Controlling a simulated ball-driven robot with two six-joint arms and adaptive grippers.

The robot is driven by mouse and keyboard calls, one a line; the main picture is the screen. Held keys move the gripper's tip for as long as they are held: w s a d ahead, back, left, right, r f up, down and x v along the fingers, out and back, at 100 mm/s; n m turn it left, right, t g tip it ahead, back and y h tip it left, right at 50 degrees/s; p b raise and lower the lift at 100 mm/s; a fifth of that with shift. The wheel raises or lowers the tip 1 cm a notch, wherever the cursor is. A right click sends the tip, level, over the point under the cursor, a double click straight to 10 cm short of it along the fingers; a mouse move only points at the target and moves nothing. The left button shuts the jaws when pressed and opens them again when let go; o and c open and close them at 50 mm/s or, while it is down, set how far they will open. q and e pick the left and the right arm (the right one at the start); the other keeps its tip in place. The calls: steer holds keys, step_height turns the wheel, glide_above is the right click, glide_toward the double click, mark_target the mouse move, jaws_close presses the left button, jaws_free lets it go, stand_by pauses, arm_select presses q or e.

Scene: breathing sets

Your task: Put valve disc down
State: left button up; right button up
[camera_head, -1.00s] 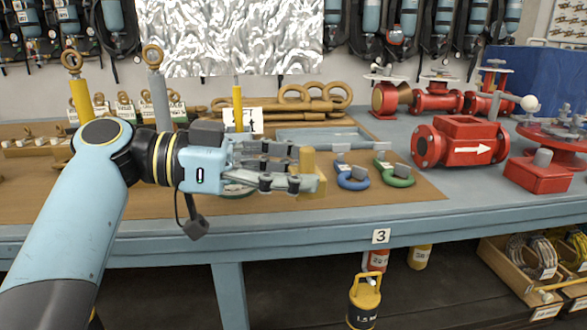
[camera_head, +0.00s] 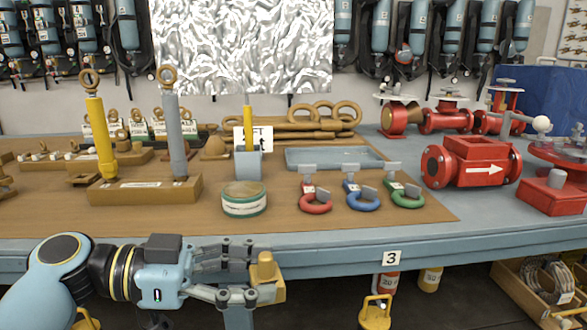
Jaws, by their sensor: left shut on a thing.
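My left gripper (camera_head: 245,273) is in the lower left of the head view, in front of the table's front edge. Its fingers are shut on a brass-coloured piece, which I take to be the valve disc (camera_head: 266,270). The piece has a blocky lower part and a short rounded stub on top, and sits at the fingertips, clear of the table. The fingers hide part of it. My right gripper is out of view.
A red valve body (camera_head: 470,163) stands right. Mat space is bare before the tin.

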arm_select(q)
steer(key=s+a+f+n+t+y, duration=0.1)
steer(key=a+n+t+y, duration=0.2)
steer(key=a, duration=0.4)
steer(key=s+a+f+n+t+y, duration=0.1)
steer(key=a+f+n+t, duration=0.15)
steer(key=a+t, duration=0.35)
step_height(320, 180, up, 12)
steer(key=w+a+n+t+y, duration=0.1)
steer(key=a+n+t+y, duration=0.1)
steer(key=n+y, duration=0.2)
steer(key=shift+w+a+f+n+t, duration=0.15)
steer(key=shift+w+a+n+t, duration=0.05)
steer(key=shift+a+n+t, duration=0.15)
